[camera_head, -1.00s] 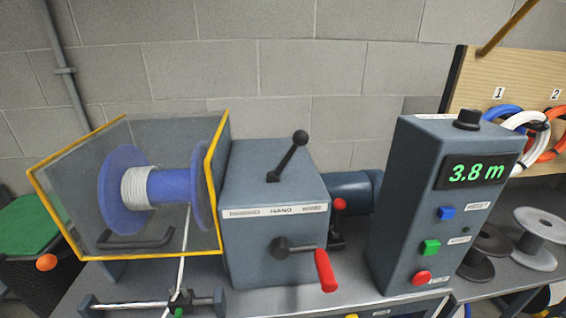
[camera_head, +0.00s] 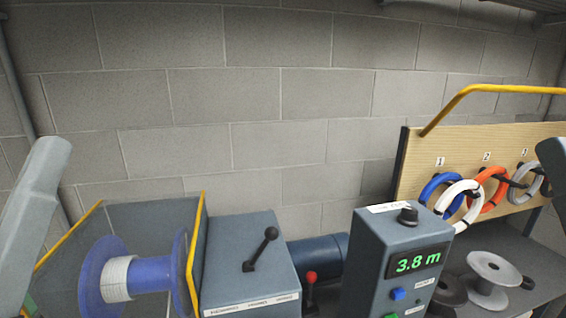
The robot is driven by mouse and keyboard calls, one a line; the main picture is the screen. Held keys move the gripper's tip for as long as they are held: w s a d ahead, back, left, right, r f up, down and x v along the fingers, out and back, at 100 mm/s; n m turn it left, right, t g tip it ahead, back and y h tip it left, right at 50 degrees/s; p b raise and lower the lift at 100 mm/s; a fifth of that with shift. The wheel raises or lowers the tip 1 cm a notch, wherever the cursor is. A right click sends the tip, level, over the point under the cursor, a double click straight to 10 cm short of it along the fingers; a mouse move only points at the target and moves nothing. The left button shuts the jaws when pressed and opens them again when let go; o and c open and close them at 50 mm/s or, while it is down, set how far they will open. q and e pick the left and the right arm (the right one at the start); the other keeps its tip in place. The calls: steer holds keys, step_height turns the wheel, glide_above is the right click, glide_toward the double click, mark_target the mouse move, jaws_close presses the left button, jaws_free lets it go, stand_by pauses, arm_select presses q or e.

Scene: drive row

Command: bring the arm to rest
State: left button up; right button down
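A grey arm link of mine (camera_head: 32,205) comes in at the left edge, and a small dark part of my other arm (camera_head: 553,165) shows at the right edge. Neither gripper is in view. The grey drive box (camera_head: 245,265) with its black lever (camera_head: 262,248) stands at bottom centre. Left of it is the blue spool (camera_head: 155,275) wound with white cable, behind a yellow-framed guard (camera_head: 197,250). The lower parts of these, with the red crank handle, are cut off by the bottom edge.
Blue, white, orange and grey cable coils hang on a wooden board (camera_head: 425,165) at right. An empty grey spool (camera_head: 490,282) stands below. The block wall (camera_head: 260,110) fills the back.

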arm_select(q)
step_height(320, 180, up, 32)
steer(key=p, duration=2.9)
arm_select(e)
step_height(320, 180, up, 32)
arm_select(q)
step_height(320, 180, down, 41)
steer(key=b, duration=4.1)
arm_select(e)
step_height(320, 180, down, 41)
